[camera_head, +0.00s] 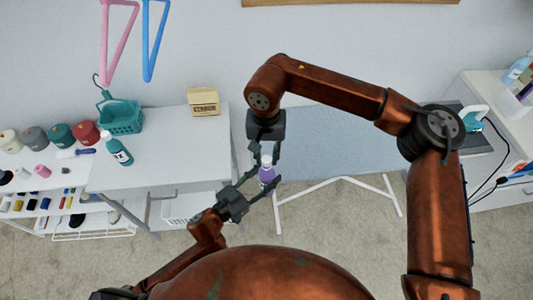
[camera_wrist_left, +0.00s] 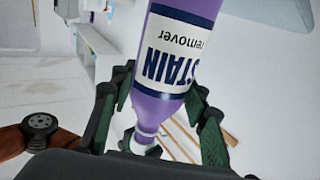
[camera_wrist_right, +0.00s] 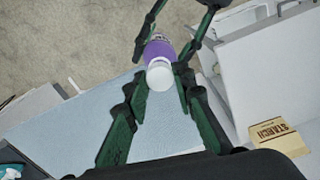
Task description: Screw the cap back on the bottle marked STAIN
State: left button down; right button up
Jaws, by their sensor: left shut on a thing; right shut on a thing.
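The purple bottle (camera_head: 267,173) stands upright in the air between my two grippers. Its STAIN remover label (camera_wrist_left: 175,50) shows in the left wrist view. My left gripper (camera_head: 264,180) is shut on the bottle's body from the side. My right gripper (camera_head: 265,154) reaches down from above and is shut on the white cap (camera_wrist_right: 160,75). The cap is in line with the bottle's neck (camera_wrist_left: 146,132), at its mouth. I cannot tell how far it is seated or threaded.
A white table (camera_head: 165,160) at left holds a teal bottle (camera_head: 117,150), a teal basket (camera_head: 121,117) and a starch box (camera_head: 204,102). An ironing board (camera_head: 330,150) lies behind the grippers. An iron (camera_head: 474,118) is at right.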

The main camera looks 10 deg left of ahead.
jog(key=shift+f, duration=0.55)
dwell(0.4)
